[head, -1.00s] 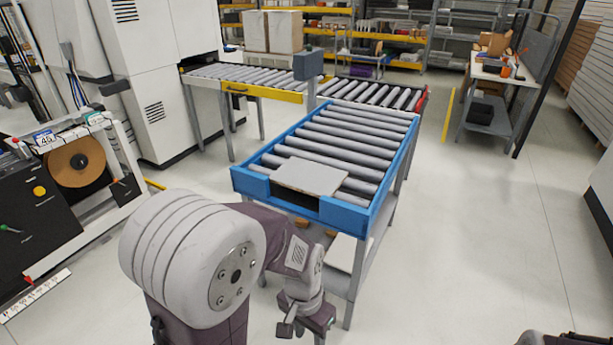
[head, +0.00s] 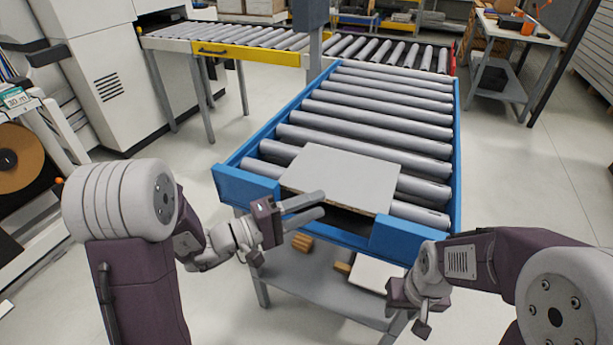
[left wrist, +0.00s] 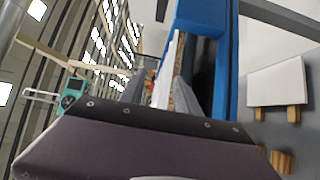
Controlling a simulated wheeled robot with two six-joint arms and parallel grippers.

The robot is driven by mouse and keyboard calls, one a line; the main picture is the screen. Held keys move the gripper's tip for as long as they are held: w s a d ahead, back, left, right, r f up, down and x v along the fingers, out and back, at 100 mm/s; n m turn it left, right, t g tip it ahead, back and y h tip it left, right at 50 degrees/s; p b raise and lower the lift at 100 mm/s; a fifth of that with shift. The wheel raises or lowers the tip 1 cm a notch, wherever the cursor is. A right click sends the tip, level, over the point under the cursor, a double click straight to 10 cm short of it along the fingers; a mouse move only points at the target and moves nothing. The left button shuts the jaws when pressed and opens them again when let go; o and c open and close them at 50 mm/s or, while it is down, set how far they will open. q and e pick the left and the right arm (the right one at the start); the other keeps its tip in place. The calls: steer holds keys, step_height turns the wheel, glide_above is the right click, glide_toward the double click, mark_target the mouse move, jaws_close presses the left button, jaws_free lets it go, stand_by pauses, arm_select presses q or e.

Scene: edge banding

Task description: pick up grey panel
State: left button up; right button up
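The grey panel (head: 345,172) lies flat on the rollers at the near end of the blue-framed conveyor, over the gap in its front rail. My left gripper (head: 318,203) is open at the panel's front edge. Its upper finger overlaps the panel in the head view. In the left wrist view the panel's pale face and brown edge (left wrist: 174,75) show edge-on between the two spread fingers (left wrist: 160,92). I cannot tell whether they touch it. My right gripper (head: 408,318) hangs in front of the conveyor's near right corner, apart from the panel, with its fingers spread and empty.
The blue conveyor frame (head: 402,240) has raised rails beside the panel. A lower shelf (head: 310,278) below holds a pale board (head: 372,275) on wooden blocks. Another roller conveyor with a yellow rail (head: 225,52) stands behind. Floor is clear at right.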

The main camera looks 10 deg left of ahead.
mark_target(338, 204)
arm_select(q)
steer(key=shift+n, duration=0.3)
steer(key=w+d+f, duration=0.1)
steer(key=d, duration=0.1)
steer(key=w+d+f, duration=0.1)
steer(key=w+d, duration=0.1)
steer(key=w+d+f, duration=0.1)
steer(key=w+d, duration=0.1)
steer(key=d, duration=0.1)
steer(key=shift+f, duration=0.1)
steer(key=shift+s+a, duration=0.1)
jaws_close()
stand_by(1.3)
